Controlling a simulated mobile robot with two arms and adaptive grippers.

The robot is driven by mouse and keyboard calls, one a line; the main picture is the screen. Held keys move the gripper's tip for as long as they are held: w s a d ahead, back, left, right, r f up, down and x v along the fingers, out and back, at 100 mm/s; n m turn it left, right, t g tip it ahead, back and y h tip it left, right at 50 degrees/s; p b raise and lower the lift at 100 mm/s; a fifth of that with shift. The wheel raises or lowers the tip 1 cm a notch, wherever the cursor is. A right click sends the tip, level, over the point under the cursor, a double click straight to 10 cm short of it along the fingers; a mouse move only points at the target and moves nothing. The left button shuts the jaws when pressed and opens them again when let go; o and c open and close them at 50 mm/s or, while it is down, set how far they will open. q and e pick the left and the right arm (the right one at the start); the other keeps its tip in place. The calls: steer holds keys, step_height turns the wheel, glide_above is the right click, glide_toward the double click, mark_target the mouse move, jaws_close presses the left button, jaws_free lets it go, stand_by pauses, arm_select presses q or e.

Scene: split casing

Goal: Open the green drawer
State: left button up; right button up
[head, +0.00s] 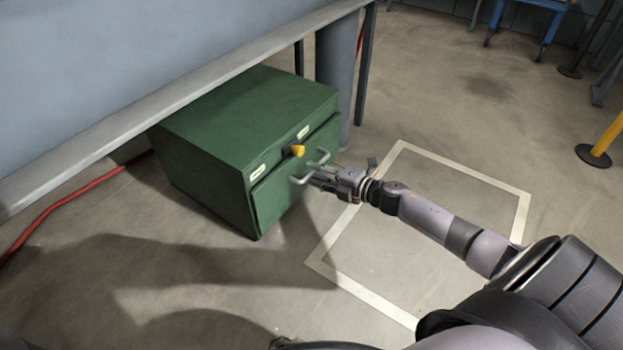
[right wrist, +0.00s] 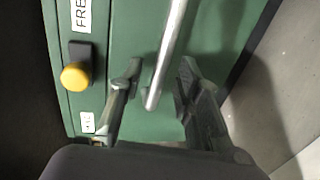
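The green drawer cabinet (head: 250,120) stands on the floor, partly under the grey table. Its drawer front (head: 285,190) faces right and looks closed or nearly closed. A metal bar handle (head: 311,168) sits on the front; it also shows in the right wrist view (right wrist: 168,55). My right gripper (head: 314,177) is at the handle. In the right wrist view its two fingers (right wrist: 156,85) are apart, one on each side of the handle bar, with visible gaps. A yellow knob (head: 297,150) is on the upper front, also in the right wrist view (right wrist: 75,76). My left gripper is not visible.
The grey table (head: 190,90) overhangs the cabinet. A red cable (head: 75,190) runs along the floor at left. A white square outline (head: 465,170) marks open floor at right. A yellow post (head: 603,145) stands at far right.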

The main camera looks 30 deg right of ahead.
steer(key=shift+x, duration=1)
jaws_close()
